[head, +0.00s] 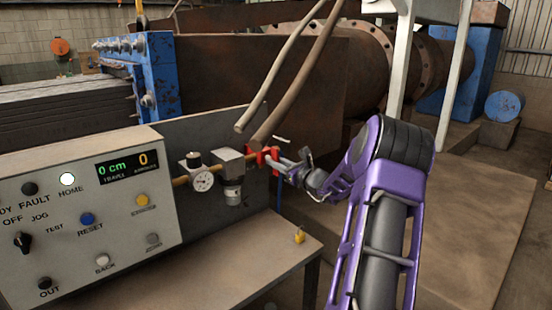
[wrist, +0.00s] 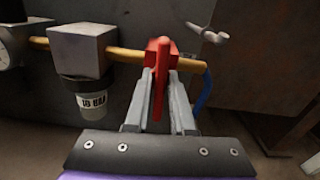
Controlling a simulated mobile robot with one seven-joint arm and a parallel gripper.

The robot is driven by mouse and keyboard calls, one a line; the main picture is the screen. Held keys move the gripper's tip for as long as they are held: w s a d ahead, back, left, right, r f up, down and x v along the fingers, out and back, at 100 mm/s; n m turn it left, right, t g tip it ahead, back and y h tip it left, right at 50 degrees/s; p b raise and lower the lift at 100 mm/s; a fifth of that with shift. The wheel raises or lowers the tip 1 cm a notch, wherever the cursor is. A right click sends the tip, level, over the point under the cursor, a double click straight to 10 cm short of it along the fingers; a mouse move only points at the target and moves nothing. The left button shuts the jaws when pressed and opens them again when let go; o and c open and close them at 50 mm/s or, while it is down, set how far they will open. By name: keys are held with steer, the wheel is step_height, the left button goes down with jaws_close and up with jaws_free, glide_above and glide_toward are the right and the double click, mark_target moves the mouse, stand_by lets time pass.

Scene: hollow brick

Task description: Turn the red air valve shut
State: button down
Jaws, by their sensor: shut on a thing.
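The red air valve (wrist: 162,60) sits on a yellow pipe, right of a grey regulator block (wrist: 84,50). Its red handle points toward the camera in the wrist view, between my fingers. My gripper (wrist: 162,92) is shut on this red handle, one grey finger on each side. In the head view the red valve (head: 265,157) shows at the right end of the pipe, with my gripper (head: 277,160) reaching it from the right. My gripper hides part of the handle there.
A pressure gauge (head: 203,181) and a regulator (head: 232,165) are left of the valve. A control panel (head: 90,215) stands at the left. A small yellow padlock (head: 299,235) lies on the table (head: 225,265). Brown hoses (head: 290,65) hang above, and a blue hose (wrist: 204,92) runs beside the valve.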

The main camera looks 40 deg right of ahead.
steer(key=shift+m, duration=0.6)
steer(key=c, duration=0.9)
jaws_free()
steer(key=s, duration=0.5)
steer(key=s+d, duration=0.1)
steer(key=s, duration=1.1)
steer(key=shift+s+d, duration=0.2)
steer(key=shift+s, duration=0.05)
steer(key=shift+w, duration=0.1)
